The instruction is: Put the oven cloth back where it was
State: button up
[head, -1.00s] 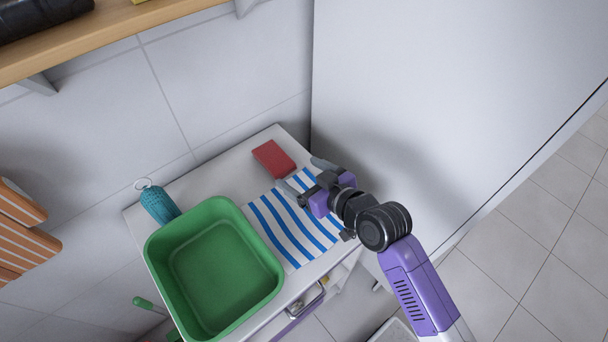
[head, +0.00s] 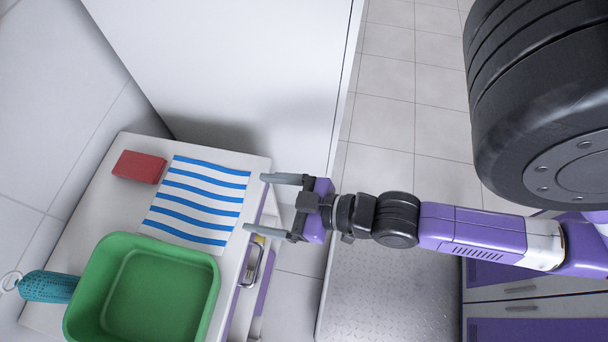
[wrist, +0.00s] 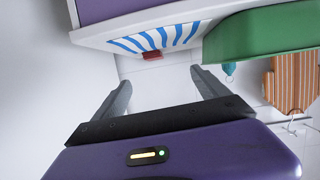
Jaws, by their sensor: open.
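A white cloth with blue wavy stripes (head: 198,200) lies flat on the white counter top (head: 108,218), between a red block and a green tub. It also shows in the wrist view (wrist: 158,38). An orange striped cloth or mitt (wrist: 294,82) hangs by the wall at the right of the wrist view; I cannot tell which of the two is the oven cloth. My gripper (head: 258,204) is open and empty, just off the counter's front edge, with its fingers pointing toward the striped cloth and apart from it. Both fingers show in the wrist view (wrist: 162,80).
The green tub (head: 150,290) stands by the cloth, with a teal bottle-like item (head: 48,288) beside it. The red block (head: 139,167) lies near the wall. A drawer handle (head: 250,265) juts from the counter's front. Open floor (head: 385,120) lies at the top right.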

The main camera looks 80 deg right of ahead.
jog(key=s+a+r, duration=0.3)
jog(key=s+r, duration=0.2)
jog(key=s, duration=0.2)
jog(key=shift+s+r+y, duration=0.4)
jog(key=shift+o, duration=0.4)
jog(key=shift+s+a+r, duration=0.1)
jog(key=shift+s+r, duration=0.2)
jog(key=shift+r, duration=0.05)
jog(key=shift+t, duration=0.3)
